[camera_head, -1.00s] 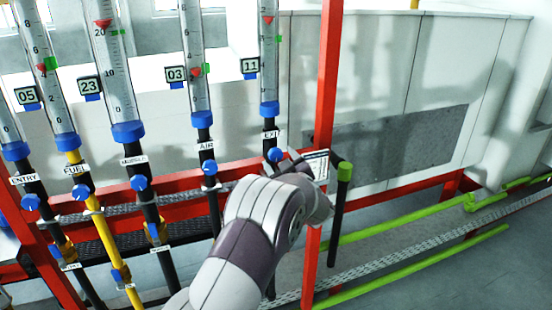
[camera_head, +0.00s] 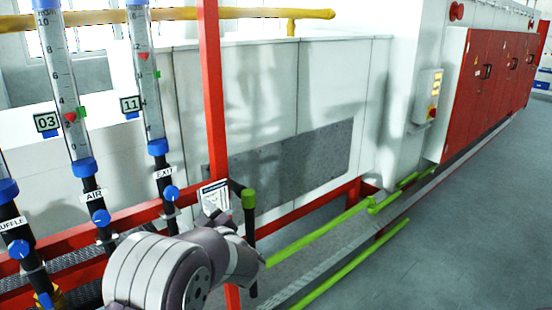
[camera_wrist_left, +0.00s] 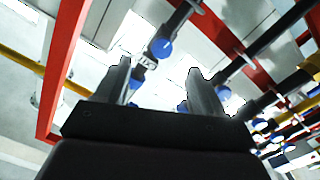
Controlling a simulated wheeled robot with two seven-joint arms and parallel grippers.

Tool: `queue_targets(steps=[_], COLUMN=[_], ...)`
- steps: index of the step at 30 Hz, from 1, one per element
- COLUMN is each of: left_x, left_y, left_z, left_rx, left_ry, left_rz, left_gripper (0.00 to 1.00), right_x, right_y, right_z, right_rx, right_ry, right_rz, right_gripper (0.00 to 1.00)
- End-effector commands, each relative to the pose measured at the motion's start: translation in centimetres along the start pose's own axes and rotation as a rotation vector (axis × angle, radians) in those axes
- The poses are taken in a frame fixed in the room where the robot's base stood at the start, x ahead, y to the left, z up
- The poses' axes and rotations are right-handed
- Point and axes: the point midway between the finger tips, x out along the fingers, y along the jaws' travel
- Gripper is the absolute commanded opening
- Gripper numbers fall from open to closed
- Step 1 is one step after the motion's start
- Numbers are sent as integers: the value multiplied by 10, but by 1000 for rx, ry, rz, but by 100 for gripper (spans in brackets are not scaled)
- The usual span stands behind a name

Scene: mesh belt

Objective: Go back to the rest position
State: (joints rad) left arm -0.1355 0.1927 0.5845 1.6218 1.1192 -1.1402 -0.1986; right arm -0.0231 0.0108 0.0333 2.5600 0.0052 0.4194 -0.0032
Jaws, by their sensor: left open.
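My left arm reaches in from the bottom of the head view, and its gripper (camera_head: 222,205) is near the red upright post, partly hidden behind my own wrist. In the left wrist view the two fingers of my left gripper (camera_wrist_left: 160,90) stand apart with nothing between them. Beyond the fingers is a blue valve knob (camera_wrist_left: 160,47) on a black pipe, apart from the gripper. In the head view the EXIT pipe's blue knob (camera_head: 171,193) is just left of my gripper. My right gripper is not in view.
A red frame post (camera_head: 213,100) stands beside my arm. Flow tubes labelled 03 (camera_head: 63,90) and 11 (camera_head: 146,85) are at left. Green pipes (camera_head: 330,230) run low along the floor. Red cabinets (camera_head: 490,80) stand at back right. The grey floor (camera_head: 470,230) at right is clear.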

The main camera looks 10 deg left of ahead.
Motion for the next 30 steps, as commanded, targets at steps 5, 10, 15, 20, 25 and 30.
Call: queue_targets(steps=[5,10,15,20,25,30], left_x=[-52,-181,-250,-261,-258,-258], left_y=[14,-74,-169,-196,-194,-194], left_z=[104,153,124,99,98,98], left_rx=[186,598,916,999,987,986], left_ry=[-537,-1186,-1488,-1498,-1490,-1489], left_rz=[265,407,373,370,368,368], left_gripper=[68,68,68,68,68,68], right_x=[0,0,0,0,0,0], right_y=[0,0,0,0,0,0], right_z=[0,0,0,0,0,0], right_rx=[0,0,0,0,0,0], right_ry=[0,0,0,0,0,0], right_rz=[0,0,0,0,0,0], right_gripper=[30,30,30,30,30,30])
